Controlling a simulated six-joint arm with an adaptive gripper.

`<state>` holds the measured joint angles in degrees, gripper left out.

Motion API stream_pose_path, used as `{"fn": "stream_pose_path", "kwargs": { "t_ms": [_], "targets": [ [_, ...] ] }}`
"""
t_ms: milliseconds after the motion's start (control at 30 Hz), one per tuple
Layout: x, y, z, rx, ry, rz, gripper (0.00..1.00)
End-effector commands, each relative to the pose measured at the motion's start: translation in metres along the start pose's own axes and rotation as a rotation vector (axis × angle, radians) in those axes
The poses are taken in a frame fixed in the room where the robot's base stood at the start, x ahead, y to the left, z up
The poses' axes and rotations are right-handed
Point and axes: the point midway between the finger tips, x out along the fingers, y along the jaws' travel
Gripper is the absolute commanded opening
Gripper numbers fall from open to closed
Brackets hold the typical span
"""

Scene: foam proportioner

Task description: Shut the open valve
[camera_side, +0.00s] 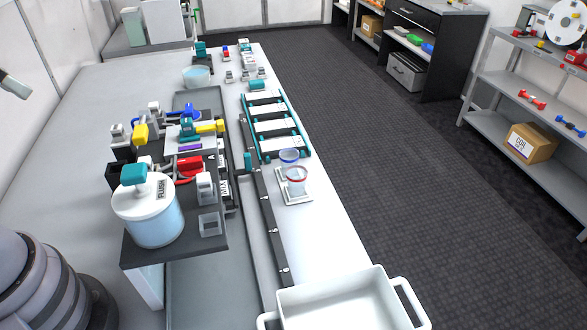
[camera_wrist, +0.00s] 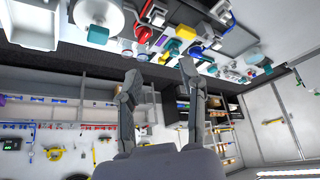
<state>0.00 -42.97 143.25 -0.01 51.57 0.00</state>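The foam proportioner stands on a dark raised plate (camera_side: 135,245) in the side view. Its coloured valve handles are a yellow one (camera_side: 140,134) at left, a second yellow one (camera_side: 208,127) pointing right, a blue one (camera_side: 190,112) behind and a red one (camera_side: 189,166) in front. I cannot tell for sure which valve is open. My gripper (camera_wrist: 161,70) is open and empty in the wrist view, its two fingers well apart. The red handle (camera_wrist: 143,33) and a yellow handle (camera_wrist: 168,50) show beyond the fingertips, apart from them.
A white tank labelled FLUSH with a teal cap (camera_side: 148,205) stands at the plate's front. A teal rack (camera_side: 275,127), two small cups (camera_side: 296,178) and a white tray (camera_side: 340,305) lie to the right. Shelves stand across the floor. The bench's left side is clear.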

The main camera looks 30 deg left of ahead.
Motion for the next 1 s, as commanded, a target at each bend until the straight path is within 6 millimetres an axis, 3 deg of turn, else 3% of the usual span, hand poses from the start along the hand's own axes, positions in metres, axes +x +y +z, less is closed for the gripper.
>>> {"fn": "stream_pose_path", "kwargs": {
  "t_ms": [33, 133, 233, 333, 467, 567, 733, 900, 1000],
  "targets": [
    [0.0, 0.0, 0.0, 0.0, 0.0, 0.0, 0.4],
    [0.0, 0.0, -0.003, 0.006, -0.004, -0.001, 0.53],
    [0.0, -0.002, -0.02, 0.041, -0.029, -0.004, 0.66],
    [0.005, -0.005, -0.054, 0.116, -0.081, -0.006, 0.78],
    [0.027, -0.015, -0.113, 0.253, -0.169, 0.003, 0.78],
    [0.055, -0.025, -0.155, 0.361, -0.238, 0.023, 0.78],
    [0.124, -0.047, -0.212, 0.539, -0.346, 0.079, 0.78],
    [0.194, -0.068, -0.24, 0.68, -0.426, 0.145, 0.78],
    [0.222, -0.076, -0.246, 0.732, -0.45, 0.173, 0.78]
  ]
}}
